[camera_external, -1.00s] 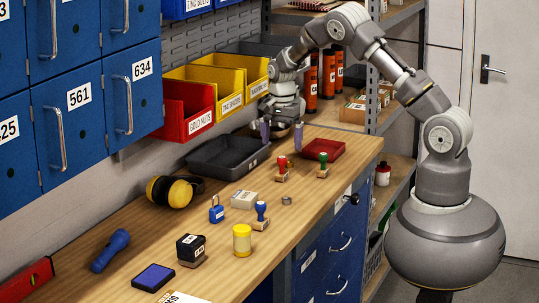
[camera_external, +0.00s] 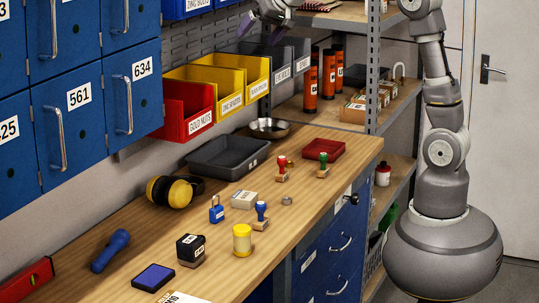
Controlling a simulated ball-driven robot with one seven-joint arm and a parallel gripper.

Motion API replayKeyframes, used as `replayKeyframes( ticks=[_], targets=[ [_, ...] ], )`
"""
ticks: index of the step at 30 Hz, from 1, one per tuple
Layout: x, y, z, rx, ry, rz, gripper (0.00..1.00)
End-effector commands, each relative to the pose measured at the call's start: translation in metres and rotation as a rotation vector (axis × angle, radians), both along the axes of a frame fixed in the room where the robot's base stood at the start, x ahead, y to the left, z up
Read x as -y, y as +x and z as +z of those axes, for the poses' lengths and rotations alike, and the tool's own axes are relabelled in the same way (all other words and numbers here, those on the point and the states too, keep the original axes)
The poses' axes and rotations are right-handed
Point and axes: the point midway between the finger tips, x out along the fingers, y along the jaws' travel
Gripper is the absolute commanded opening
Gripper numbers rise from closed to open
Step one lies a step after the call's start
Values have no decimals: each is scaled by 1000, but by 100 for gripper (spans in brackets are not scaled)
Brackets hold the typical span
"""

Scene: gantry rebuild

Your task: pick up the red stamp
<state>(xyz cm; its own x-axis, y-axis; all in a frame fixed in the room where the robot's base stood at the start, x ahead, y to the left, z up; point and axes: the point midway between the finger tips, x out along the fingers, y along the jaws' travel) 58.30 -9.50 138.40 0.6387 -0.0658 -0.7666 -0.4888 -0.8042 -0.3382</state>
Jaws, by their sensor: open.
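The red stamp (camera_external: 282,169) stands upright on the wooden bench, with a red handle on a small wooden base. A green stamp (camera_external: 323,165) stands to its right, in front of a shallow red tray (camera_external: 323,149). A blue stamp (camera_external: 261,216) stands nearer the camera. My gripper (camera_external: 260,31) is at the top edge of the view, high above the bench and in front of the wall bins. It is open and empty, its purple fingers apart. Part of my gripper and arm is cut off by the frame.
A dark grey tray (camera_external: 228,158) and a metal bowl (camera_external: 270,128) sit behind the stamps.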

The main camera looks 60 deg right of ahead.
Motion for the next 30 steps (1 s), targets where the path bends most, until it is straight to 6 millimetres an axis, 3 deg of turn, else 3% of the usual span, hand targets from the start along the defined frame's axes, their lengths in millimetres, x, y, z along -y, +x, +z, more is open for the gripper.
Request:
replayKeyframes(
  ticks=[3, 6, 10, 11, 12, 16, 26, 29, 30],
  targets=[
    [-41, -43, 75, 259, -186, 192, 100],
    [-67, -83, 129, 422, -330, 297, 100],
    [-87, -124, 169, 551, -458, 367, 100],
    [-90, -130, 174, 568, -477, 377, 98],
    [-93, -136, 180, 584, -496, 386, 88],
    [-96, -143, 188, 606, -519, 395, 59],
    [-95, -141, 188, 603, -515, 394, 59],
    [-89, -126, 170, 564, -504, 390, 59],
    [-83, -111, 152, 527, -493, 386, 59]
  ],
)
